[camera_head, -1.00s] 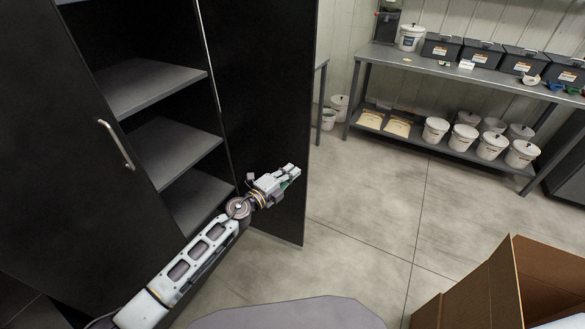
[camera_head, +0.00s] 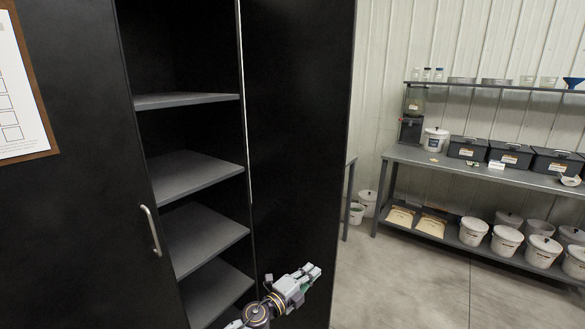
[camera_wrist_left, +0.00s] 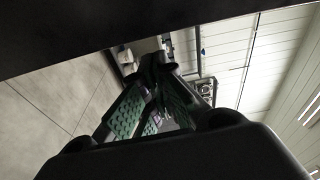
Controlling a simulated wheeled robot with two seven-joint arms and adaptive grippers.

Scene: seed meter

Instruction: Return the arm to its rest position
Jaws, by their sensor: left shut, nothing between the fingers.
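My left gripper (camera_head: 312,273) is at the bottom middle of the head view, in front of the open right door of the black cabinet (camera_head: 295,130). It is shut and empty. In the left wrist view its green-padded fingers (camera_wrist_left: 155,95) come together with nothing between them. Only the wrist end of my left arm shows in the head view; the rest is below the frame. My right gripper is not in view.
The cabinet's grey shelves (camera_head: 200,178) look empty. Its left door has a metal handle (camera_head: 150,230). A metal bench (camera_head: 480,170) with black bins and white buckets (camera_head: 473,231) stands at the right. Open concrete floor (camera_head: 420,285) lies in front of it.

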